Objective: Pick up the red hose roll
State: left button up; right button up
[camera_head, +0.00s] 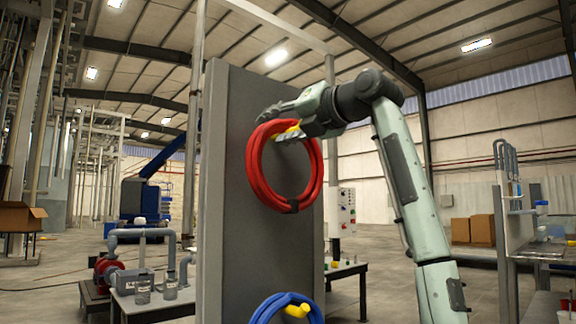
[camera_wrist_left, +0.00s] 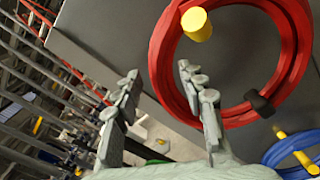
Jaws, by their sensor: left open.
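The red hose roll (camera_head: 256,180) hangs on a yellow peg on a tall grey panel (camera_head: 225,200), with a black strap at its bottom. It fills the upper right of the left wrist view (camera_wrist_left: 298,52), where the yellow peg (camera_wrist_left: 197,24) sticks out inside the coil's upper left. My left gripper (camera_head: 276,122) is at the top of the roll, partly covering it. In the wrist view its two fingers (camera_wrist_left: 160,75) are spread and empty; the right finger overlaps the coil's left side. Contact cannot be told. My right gripper is not in view.
A blue hose roll (camera_head: 270,308) hangs on another yellow peg lower on the panel. A pump table (camera_head: 150,305) stands to the left. A low table (camera_head: 345,268) and a control box (camera_head: 342,212) are behind the panel to the right. Open floor lies beyond.

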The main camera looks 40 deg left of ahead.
aim_at(271, 130)
pick_arm(q)
jog(key=a, duration=0.3)
jog(key=shift+w+a+f, duration=0.1)
jog(key=shift+w+a, duration=0.1)
jog(key=shift+a, duration=0.15)
grip_shut()
